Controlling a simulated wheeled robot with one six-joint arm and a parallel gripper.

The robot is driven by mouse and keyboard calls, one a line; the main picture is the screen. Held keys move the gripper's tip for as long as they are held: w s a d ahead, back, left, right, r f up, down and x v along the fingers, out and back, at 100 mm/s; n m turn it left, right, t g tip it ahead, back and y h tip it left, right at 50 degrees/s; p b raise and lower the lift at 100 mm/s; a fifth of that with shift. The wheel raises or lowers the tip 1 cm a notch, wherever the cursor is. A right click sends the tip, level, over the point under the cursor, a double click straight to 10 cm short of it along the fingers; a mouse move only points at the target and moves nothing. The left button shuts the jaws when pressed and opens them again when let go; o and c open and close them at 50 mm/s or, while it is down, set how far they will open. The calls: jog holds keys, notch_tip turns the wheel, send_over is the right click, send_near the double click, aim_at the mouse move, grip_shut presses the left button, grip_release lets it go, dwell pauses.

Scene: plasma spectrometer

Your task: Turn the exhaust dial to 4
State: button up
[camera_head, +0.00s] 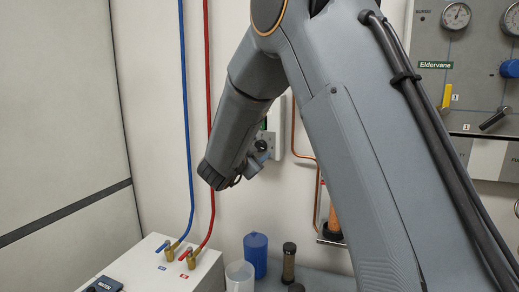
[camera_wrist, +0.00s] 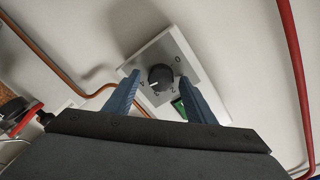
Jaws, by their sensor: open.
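The exhaust dial (camera_wrist: 160,77) is a round black knob on a light grey wall plate (camera_wrist: 143,62), which sits tilted in the wrist view. A white mark on the knob points to the lower left in that view. In the head view the dial (camera_head: 262,146) shows just beside my gripper (camera_head: 254,166).
A copper pipe (camera_wrist: 70,68) and a red pipe (camera_wrist: 294,75) flank the plate. A green piece (camera_wrist: 180,108) shows by the right finger.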

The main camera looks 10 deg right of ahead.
jog(key=b+v, duration=0.1)
jog(key=v, duration=0.6)
jog(key=shift+s, duration=0.45)
jog(key=shift+a, duration=0.1)
jog(key=s+a+f+n+g+y, duration=0.1)
jog(key=s+f+n+g+y, duration=0.1)
jog(key=s+f+n+y, duration=0.45)
jog(key=s+a+f+n+g+y, duration=0.25)
jog(key=f+n+y, duration=0.2)
jog(key=f, duration=0.45)
jog(key=s+d+f+n+g, duration=0.1)
jog(key=s+d+f+g, duration=0.1)
jog(key=s, duration=0.6)
jog(key=s+d+f+n+g, duration=0.2)
jog(key=s+d+f+g, duration=0.1)
jog(key=s, duration=0.6)
jog(key=s+d+f+n+g, duration=0.2)
jog(key=s+f+g, duration=0.1)
jog(key=s, duration=0.5)
jog(key=shift+s+d+f+g+h, duration=0.25)
jog(key=shift+s+f+g+h, duration=0.1)
jog(key=shift+g, duration=0.4)
jog(key=shift+w+d, duration=0.1)
jog(key=shift+w, duration=0.05)
jog(key=shift+c, duration=0.4)
